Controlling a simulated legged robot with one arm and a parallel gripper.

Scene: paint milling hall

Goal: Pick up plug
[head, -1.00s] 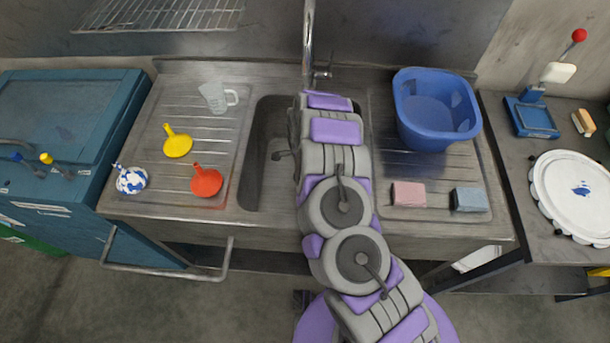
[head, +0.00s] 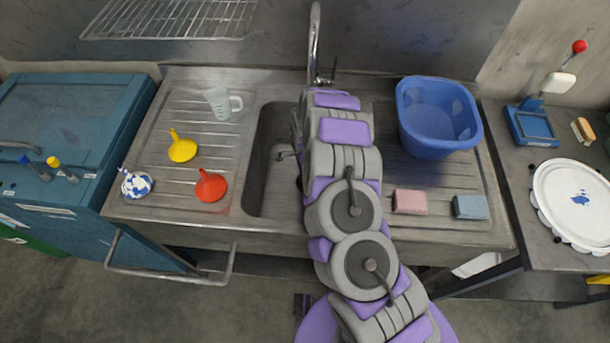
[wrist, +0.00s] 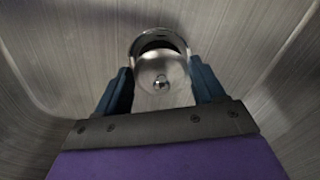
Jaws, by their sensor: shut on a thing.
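The plug (wrist: 160,82), a round shiny metal disc with a small knob at its centre, shows in the wrist view between the two blue fingers of my gripper (wrist: 161,73). My gripper is shut on it. The dark ring of the drain opening (wrist: 153,40) shows just behind the plug's far edge; I cannot tell how far the plug is above it. In the head view my arm reaches down into the sink basin (head: 270,165) and hides the plug and my gripper.
The basin walls rise close around my gripper. A tap (head: 314,45) stands behind my arm. A blue tub (head: 428,143), pink sponge (head: 410,201) and blue sponge (head: 470,207) are right. A jug (head: 220,102), yellow funnel (head: 182,150) and red funnel (head: 211,188) are left.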

